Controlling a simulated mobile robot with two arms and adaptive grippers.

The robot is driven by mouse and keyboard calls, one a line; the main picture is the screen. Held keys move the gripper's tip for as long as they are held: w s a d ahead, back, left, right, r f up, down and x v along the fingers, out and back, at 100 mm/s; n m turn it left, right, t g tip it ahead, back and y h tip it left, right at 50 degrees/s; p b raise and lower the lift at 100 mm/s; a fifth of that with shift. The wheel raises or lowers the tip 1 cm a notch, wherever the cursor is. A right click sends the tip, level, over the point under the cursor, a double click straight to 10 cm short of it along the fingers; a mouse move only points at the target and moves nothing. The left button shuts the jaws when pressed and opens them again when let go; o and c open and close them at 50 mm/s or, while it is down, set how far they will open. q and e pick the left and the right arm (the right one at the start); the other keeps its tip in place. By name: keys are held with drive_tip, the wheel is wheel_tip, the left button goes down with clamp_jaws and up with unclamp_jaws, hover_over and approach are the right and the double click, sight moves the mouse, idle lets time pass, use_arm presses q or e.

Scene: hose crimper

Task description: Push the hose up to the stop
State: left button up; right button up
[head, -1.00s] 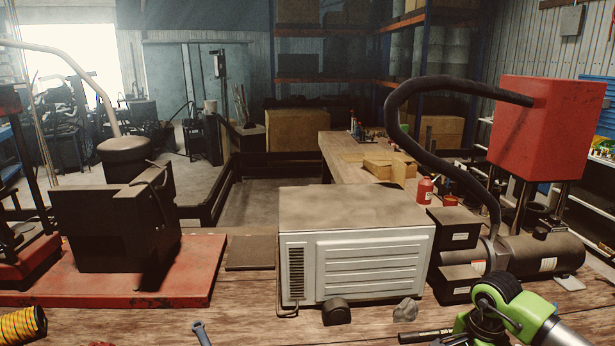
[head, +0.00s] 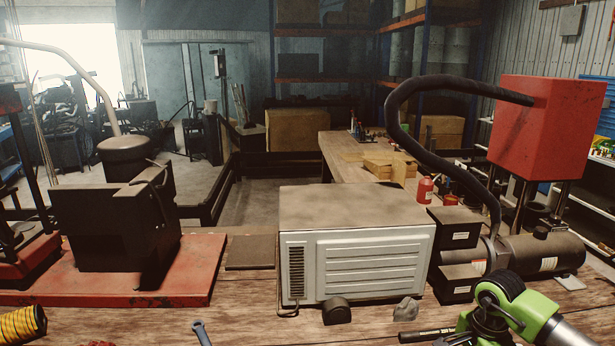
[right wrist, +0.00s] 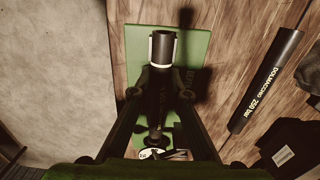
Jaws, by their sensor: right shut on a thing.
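In the right wrist view, my right gripper (right wrist: 163,90) is shut on a short black hose (right wrist: 160,72), with one finger on each side. A green plate (right wrist: 195,42) shows behind the hose. The stop cannot be made out. In the head view, only part of my right arm shows at the bottom right. My left gripper is not in view.
Another black hose piece with pale lettering (right wrist: 265,82) lies on the wooden table, also in the head view (head: 426,335). A white-grey box unit (head: 356,245), black boxes (head: 455,238) and a red machine (head: 545,125) stand nearby. A wrench (head: 201,332) lies at the front.

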drive_tip(key=shift+w+d+b, duration=0.1)
drive_tip(key=shift+d+b, duration=0.25)
drive_tip(key=shift+d, duration=0.55)
drive_tip(key=o, duration=1.8)
drive_tip(key=shift+d, duration=0.1)
drive_tip(key=shift+r+p, duration=2.45)
drive_tip(key=shift+r, duration=2.05)
drive_tip(key=shift+a, duration=0.2)
